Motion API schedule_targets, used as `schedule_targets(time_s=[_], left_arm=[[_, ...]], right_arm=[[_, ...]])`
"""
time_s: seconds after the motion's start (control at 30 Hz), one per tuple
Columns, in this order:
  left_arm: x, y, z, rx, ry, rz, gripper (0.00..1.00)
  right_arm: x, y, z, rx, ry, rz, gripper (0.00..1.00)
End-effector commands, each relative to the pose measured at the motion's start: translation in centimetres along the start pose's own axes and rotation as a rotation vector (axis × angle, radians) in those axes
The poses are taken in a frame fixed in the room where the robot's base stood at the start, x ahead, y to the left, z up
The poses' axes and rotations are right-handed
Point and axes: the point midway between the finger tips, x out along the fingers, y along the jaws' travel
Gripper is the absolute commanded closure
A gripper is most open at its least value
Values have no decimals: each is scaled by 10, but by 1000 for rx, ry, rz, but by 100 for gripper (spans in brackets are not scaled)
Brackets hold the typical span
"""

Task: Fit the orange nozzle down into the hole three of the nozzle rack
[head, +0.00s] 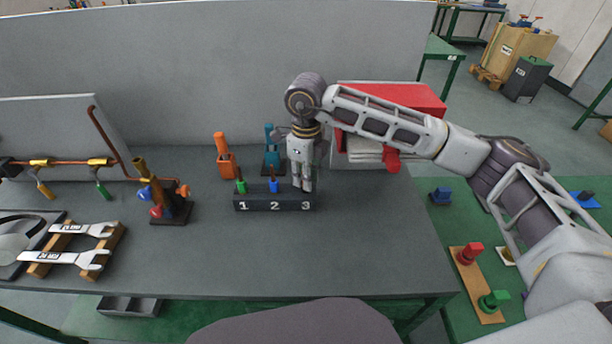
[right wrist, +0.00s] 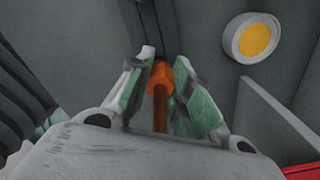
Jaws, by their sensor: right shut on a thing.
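The nozzle rack (head: 275,203) is a dark block marked 1, 2 and 3 on the table. A green nozzle (head: 241,186) stands in hole one and a blue nozzle (head: 273,185) in hole two. My right gripper (head: 304,187) points down over the hole three end of the rack. In the right wrist view it is shut on the orange nozzle (right wrist: 160,80), which sits between its green finger pads. The nozzle and hole three are hidden behind the fingers in the head view, so I cannot tell whether the nozzle is in the hole. My left gripper is not in view.
An orange tool (head: 225,160) and a teal tool (head: 271,155) stand behind the rack. A torch stand (head: 170,210) and wrenches (head: 80,257) are to the left. A red box (head: 400,100) stands behind my right arm. The table front is clear.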

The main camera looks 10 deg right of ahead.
Motion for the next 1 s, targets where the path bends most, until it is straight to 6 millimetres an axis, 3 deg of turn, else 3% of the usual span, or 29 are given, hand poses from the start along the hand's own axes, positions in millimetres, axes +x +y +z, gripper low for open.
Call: schedule_targets(time_s=[1.0], left_arm=[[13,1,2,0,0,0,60]], right_arm=[[16,0,0,0,0,0,100]])
